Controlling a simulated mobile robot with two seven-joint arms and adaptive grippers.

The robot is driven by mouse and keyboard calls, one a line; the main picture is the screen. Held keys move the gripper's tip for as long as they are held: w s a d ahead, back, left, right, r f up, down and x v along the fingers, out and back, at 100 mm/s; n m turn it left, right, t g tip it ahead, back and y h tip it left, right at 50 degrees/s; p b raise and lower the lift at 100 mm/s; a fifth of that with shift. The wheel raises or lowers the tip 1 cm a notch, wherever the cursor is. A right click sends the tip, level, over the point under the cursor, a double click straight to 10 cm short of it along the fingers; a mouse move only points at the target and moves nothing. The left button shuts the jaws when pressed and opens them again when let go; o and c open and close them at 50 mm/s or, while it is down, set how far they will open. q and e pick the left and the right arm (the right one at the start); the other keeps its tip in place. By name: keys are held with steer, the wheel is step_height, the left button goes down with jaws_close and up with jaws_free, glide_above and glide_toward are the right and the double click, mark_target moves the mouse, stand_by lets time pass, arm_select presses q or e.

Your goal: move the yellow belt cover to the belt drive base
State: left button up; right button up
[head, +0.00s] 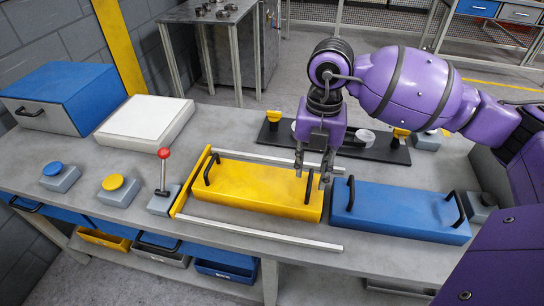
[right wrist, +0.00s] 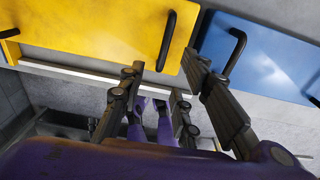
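The yellow belt cover (head: 255,192) lies flat on the bench between two light metal rails, with a black handle at each end. In the right wrist view the cover (right wrist: 110,38) fills the upper left. My right gripper (head: 311,180) is open, fingers down, at the cover's right-hand handle (head: 308,188). In the right wrist view this handle (right wrist: 166,42) appears between the directions of the two fingers, with no visible grip on it. The black plate with grey round parts and yellow clamps, seemingly the belt drive base (head: 375,151), lies behind, partly hidden by my right gripper. My left gripper is not in view.
A blue cover with handles (head: 400,212) lies close to the right of the yellow one. A red-knobbed lever (head: 163,170) stands at its left end. Blue (head: 60,172) and yellow (head: 113,183) buttons, a white-topped block (head: 145,120) and a blue box (head: 65,90) are further left.

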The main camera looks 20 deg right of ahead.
mark_target(310, 178)
steer(key=shift+w+d+r+h, duration=0.1)
steer(key=shift+w+d+h, duration=0.2)
steer(key=shift+w+d, duration=0.15)
steer(key=shift+w+d+f, duration=0.1)
steer(key=shift+w+f, duration=0.1)
steer(key=shift+f, duration=1.55)
steer(key=shift+w+f, duration=0.15)
steer(key=shift+f, duration=1.6)
jaws_close()
steer(key=shift+w, duration=0.1)
